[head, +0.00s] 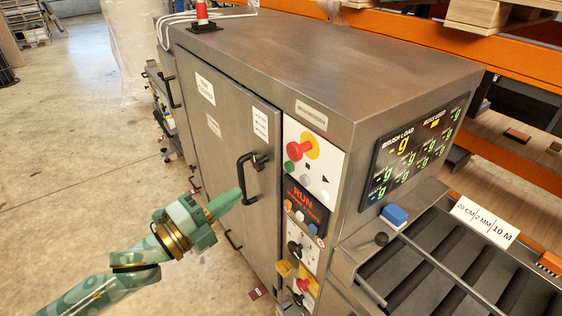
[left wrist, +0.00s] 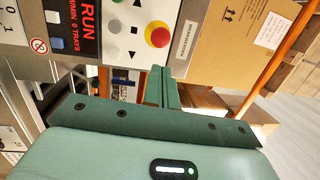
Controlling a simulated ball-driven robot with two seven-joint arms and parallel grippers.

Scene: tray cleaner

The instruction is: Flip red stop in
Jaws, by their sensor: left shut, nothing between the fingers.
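The red stop (head: 300,148) is a red mushroom button on a yellow disc, high on the white control panel of the grey machine. It sticks out from the panel. It also shows in the left wrist view (left wrist: 158,36). My left gripper (head: 238,194) is shut and empty, in front of the machine's door, left of and below the red stop. In the left wrist view its closed fingers (left wrist: 162,88) point toward the panel, with the button beyond them. My right gripper is in neither view.
A green button (head: 294,168) sits by the red stop, above a display reading RUN (head: 305,203). A second red button (head: 303,284) sits lower down. Black door handles (head: 247,178) stick out near my left gripper. A roller conveyor (head: 460,255) extends at right. Open floor lies left.

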